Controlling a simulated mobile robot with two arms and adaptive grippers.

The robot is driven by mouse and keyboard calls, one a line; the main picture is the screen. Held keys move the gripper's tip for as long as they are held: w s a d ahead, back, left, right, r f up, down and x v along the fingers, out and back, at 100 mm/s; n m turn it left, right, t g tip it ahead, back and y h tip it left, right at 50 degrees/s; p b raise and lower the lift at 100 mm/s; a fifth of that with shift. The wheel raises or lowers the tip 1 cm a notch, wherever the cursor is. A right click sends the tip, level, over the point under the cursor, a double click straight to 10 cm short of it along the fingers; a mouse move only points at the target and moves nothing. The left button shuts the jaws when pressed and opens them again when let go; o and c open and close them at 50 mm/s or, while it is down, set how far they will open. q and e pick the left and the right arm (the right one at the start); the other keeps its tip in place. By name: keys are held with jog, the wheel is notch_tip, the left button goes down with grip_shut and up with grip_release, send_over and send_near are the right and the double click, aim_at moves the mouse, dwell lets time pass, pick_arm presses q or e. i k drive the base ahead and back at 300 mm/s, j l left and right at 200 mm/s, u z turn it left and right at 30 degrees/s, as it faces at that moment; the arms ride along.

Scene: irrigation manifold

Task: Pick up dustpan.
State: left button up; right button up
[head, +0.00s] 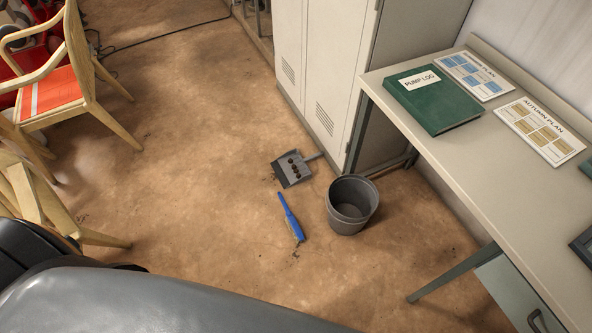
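The grey dustpan (291,170) lies on the brown floor in front of the white locker. Several small dark clumps lie in its pan, and its handle points to the upper right, toward the locker base. A blue hand brush (290,216) lies on the floor just below the dustpan, apart from it. Neither my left gripper nor my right gripper shows in the head view.
A grey bucket (351,204) stands right of the brush. A white locker (325,75) rises behind the dustpan. A desk (455,155) with a green book (434,99) fills the right. Wooden chairs (60,90) stand left. The floor between chairs and dustpan is clear.

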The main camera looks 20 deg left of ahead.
aim_at(284, 171)
jog(key=i+j+z, duration=0.15)
jog(key=i+j, duration=0.3)
jog(key=i+j+z, duration=0.25)
jog(key=j+z, duration=0.15)
jog(key=j, duration=0.35)
jog(key=i+j+z, duration=0.15)
jog(key=j+z, duration=0.25)
jog(key=j, duration=0.35)
jog(key=j+z, duration=0.45)
jog(key=j, duration=0.35)
jog(key=i, duration=0.05)
